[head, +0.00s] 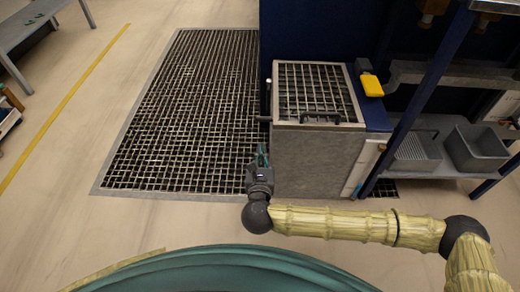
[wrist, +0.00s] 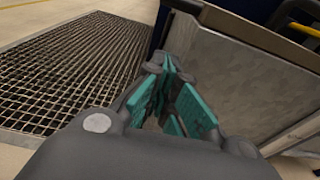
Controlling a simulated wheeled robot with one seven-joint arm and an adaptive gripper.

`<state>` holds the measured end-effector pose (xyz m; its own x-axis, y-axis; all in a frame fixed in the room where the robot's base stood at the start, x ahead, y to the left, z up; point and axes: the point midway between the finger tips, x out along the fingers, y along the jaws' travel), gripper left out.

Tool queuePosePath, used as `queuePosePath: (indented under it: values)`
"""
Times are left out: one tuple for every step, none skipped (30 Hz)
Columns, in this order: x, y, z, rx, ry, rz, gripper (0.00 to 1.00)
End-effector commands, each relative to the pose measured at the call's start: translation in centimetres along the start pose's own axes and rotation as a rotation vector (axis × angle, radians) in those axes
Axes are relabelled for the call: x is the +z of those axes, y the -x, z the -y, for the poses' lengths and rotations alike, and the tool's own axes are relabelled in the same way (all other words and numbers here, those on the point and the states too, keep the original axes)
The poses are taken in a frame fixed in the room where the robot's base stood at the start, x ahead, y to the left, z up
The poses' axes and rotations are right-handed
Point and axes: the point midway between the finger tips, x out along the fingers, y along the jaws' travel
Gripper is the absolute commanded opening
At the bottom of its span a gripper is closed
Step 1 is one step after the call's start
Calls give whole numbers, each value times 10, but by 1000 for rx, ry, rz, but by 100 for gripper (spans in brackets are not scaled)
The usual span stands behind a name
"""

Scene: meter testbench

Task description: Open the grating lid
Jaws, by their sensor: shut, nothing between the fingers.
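The grating lid (head: 315,90) lies flat and closed on top of a grey metal box (head: 315,165). A dark bar handle (head: 320,118) sits at the lid's near edge. My gripper (head: 262,150) is shut and empty, beside the box's left side and lower than its top in the head view. In the wrist view my gripper (wrist: 170,90) shows teal fingers close together. The box (wrist: 245,75) stands to their right there, with a gap that I cannot judge. The lid's grating is not clearly visible in the wrist view.
A large floor grating (head: 185,110) lies left of the box. A yellow object (head: 371,85) is at the box's right rear. A shelf with grey bins (head: 475,147) and a blue post (head: 415,100) stand on the right. Open floor (head: 130,225) lies in front.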

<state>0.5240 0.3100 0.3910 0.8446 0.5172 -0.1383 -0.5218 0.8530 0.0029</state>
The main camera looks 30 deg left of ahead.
Motion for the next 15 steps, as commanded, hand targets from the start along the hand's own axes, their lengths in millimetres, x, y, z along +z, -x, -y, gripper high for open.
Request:
queuePosePath:
  values:
    - [-3,-9,0,-2,1,1,0]
    - [-3,-14,0,-2,1,1,0]
    - [-4,-20,0,-1,2,1,0]
    - [-4,-25,0,-1,2,1,0]
    - [-4,-30,0,-1,2,1,0]
    - [-4,-36,0,-1,2,0,0]
    - [-4,-41,0,-1,2,0,0]
    - [-4,-46,0,-1,2,0,0]
    - [-4,-51,0,-1,3,1,0]
    - [-3,-55,0,-1,3,1,0]
    - [-3,-59,0,-1,3,1,0]
    - [-3,-64,0,-1,3,0,0]
    - [-3,-67,0,0,3,0,0]
    - [-3,-71,0,0,2,0,0]
    - [-3,-75,0,0,2,0,0]
